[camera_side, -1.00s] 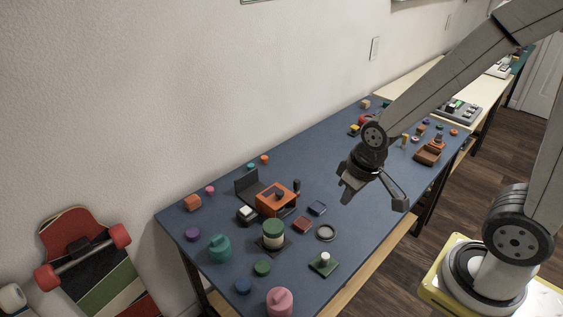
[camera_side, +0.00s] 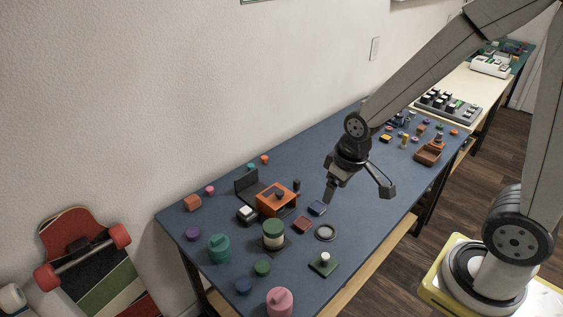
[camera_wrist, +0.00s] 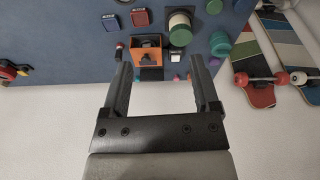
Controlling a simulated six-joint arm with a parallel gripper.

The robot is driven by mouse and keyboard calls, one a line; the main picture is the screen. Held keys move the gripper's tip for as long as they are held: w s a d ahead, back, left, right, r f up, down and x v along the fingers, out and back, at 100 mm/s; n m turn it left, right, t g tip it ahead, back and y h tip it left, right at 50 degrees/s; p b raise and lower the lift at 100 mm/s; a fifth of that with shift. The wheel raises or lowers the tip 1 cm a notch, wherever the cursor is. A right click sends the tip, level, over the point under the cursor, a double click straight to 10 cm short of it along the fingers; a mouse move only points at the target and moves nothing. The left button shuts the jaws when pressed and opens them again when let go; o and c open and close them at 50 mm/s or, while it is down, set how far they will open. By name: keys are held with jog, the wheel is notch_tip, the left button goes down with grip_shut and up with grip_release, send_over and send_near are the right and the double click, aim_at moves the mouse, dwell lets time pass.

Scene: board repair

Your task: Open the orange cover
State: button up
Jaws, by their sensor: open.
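The orange cover (camera_side: 277,197) is a box-like piece with a dark knob on top, on the blue table near a dark upright panel (camera_side: 246,183). In the wrist view the orange cover (camera_wrist: 147,42) shows beyond the fingertips, near the top middle, with a dark part at its centre. My gripper (camera_side: 357,190) is open and empty, above the table to the right of the cover and apart from it. In the wrist view my gripper's two fingers (camera_wrist: 159,66) are spread wide with nothing between them. Whether the cover is fully closed is hard to tell.
A green-and-cream cylinder (camera_side: 273,234), a small white-topped block (camera_side: 247,213) and a dark red tray (camera_side: 302,225) stand close around the cover. The wall (camera_side: 150,110) rises behind the table.

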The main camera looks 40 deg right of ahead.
jog(key=w+d+f+n+g, duration=0.1)
jog(key=w+n, duration=0.1)
jog(key=w, duration=0.4)
jog(key=w+d+f+n, duration=0.1)
jog(key=w+f+n, duration=0.1)
jog(key=w, duration=0.4)
jog(key=n+g, duration=0.1)
jog(key=n, duration=0.2)
send_near(279, 192)
jog(key=shift+s, duration=0.35)
jog(key=shift+w+d+f+n, duration=0.15)
jog(key=shift+w+f+n, duration=0.3)
jog(key=shift+f+n, duration=0.1)
jog(key=shift+f, duration=0.1)
jog(key=shift+f, duration=3.8)
grip_shut()
